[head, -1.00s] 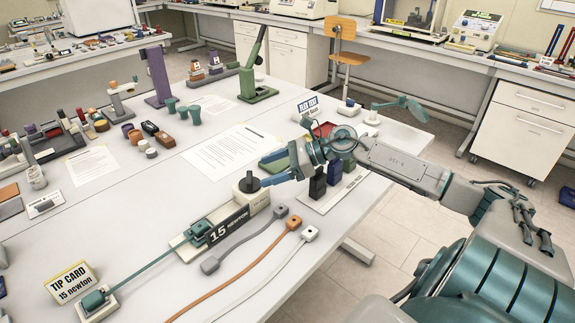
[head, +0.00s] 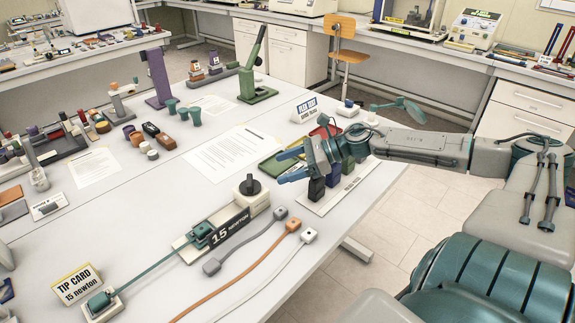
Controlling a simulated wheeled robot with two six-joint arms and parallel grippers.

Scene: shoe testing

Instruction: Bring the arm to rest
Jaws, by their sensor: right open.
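My right gripper (head: 290,166) is open and empty above the table, with its blue fingers pointing left. It is at the right part of the white table (head: 150,220), up and to the right of the 15 newton device (head: 218,232) and its black knob (head: 250,187). My right arm (head: 420,146) reaches in from the right edge. The gripper partly hides the dark blocks (head: 317,188) on a white strip behind and below it. My left gripper is not in view.
Grey, orange and white cables (head: 258,265) lie in front of the device. A tip card (head: 77,284) stands at the lower left. A green press (head: 257,80) and purple stand (head: 158,78) stand farther back. Paper sheets (head: 227,153) lie mid-table. A chair (head: 343,55) stands behind.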

